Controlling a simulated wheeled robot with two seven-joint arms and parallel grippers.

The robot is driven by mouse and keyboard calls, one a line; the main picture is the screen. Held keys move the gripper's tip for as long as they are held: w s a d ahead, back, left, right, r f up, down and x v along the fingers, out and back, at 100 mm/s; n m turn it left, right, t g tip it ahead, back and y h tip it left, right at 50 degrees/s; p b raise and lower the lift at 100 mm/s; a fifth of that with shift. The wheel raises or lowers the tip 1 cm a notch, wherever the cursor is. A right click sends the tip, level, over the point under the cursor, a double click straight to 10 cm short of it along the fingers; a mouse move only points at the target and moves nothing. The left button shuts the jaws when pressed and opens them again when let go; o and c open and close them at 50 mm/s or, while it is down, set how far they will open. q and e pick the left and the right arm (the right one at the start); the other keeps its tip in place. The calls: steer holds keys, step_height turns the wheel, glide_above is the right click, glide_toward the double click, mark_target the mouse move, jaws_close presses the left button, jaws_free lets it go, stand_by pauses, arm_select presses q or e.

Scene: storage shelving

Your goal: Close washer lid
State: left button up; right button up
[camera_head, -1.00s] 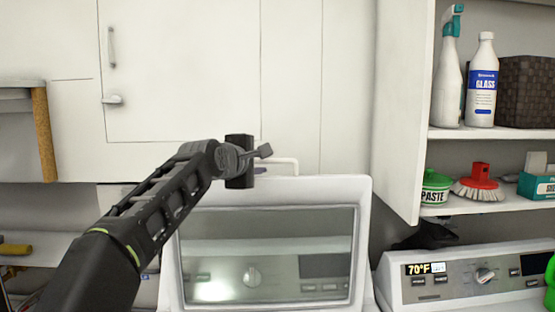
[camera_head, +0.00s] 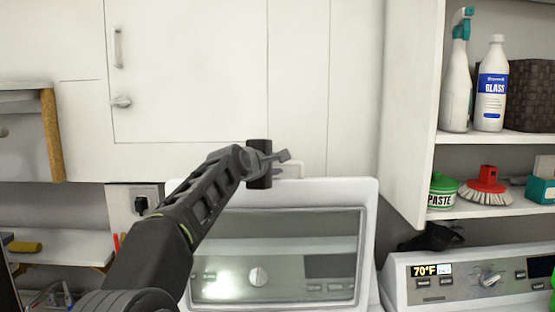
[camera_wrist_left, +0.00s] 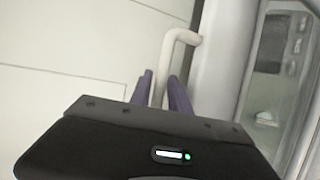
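The washer lid (camera_head: 370,215) stands raised in the head view, a white frame around a dark glass pane. A pale bar handle (camera_head: 300,168) sticks up at its top edge. My left gripper (camera_head: 284,156) reaches in from the left at this handle and hides part of it. In the left wrist view, the two purple fingers (camera_wrist_left: 163,90) lie close along both sides of the handle bar (camera_wrist_left: 180,38) and appear shut on it. The lid's frame and pane (camera_wrist_left: 275,90) show at the right there. My right gripper is out of view.
A washer control panel (camera_head: 470,272) reads 70°F at the lower right. Above it, shelves hold a spray bottle (camera_head: 455,85), a glass cleaner bottle (camera_head: 490,90), a paste tub (camera_head: 443,190) and a red brush (camera_head: 487,180). White cabinet doors (camera_head: 190,70) stand behind the lid.

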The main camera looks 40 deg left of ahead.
arm_select(q)
steer(key=shift+x, duration=0.9)
steer(key=shift+c, duration=0.4)
jaws_close()
stand_by(0.4)
